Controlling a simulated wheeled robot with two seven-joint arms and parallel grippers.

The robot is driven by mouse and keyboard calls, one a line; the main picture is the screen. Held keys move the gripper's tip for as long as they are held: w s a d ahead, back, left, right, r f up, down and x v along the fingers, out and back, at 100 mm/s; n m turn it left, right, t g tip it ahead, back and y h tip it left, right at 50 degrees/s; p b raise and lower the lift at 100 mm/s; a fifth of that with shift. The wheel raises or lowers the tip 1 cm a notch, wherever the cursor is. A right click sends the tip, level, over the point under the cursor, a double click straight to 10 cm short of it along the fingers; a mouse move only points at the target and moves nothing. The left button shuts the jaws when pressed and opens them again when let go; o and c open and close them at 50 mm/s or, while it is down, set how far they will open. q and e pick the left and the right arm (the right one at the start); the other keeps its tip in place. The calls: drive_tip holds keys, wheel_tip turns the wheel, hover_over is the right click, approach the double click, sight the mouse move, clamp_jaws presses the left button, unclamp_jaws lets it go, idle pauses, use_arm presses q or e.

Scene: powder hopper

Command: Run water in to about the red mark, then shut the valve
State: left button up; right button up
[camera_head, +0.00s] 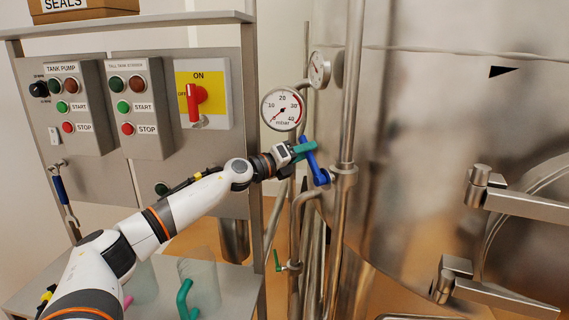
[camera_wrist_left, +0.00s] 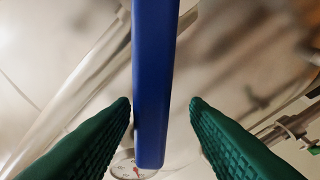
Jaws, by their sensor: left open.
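A blue valve handle (camera_head: 312,163) sits on the vertical steel pipework left of the tank, slanting up and left from its pivot. My left gripper (camera_head: 304,149), with green fingers, is open at the handle's upper end. In the left wrist view the blue handle (camera_wrist_left: 154,80) runs between the two spread fingertips (camera_wrist_left: 160,102), with a visible gap on each side. A round mbar gauge (camera_head: 282,109) hangs just above the gripper; it has red on its dial, too small to read surely. My right gripper is out of view.
The large steel tank (camera_head: 420,150) fills the right side, with hinge brackets (camera_head: 515,204) jutting out. A second gauge (camera_head: 320,69) is above. A small green-handled valve (camera_head: 285,267) sits lower on the pipes. Control boxes (camera_head: 137,107) and a red switch (camera_head: 195,103) are left.

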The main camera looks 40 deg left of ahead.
use_arm(q)
drive_tip(key=b+v, duration=0.6)
drive_tip(key=v, duration=0.3)
drive_tip(key=shift+b, duration=0.35)
idle(6.8)
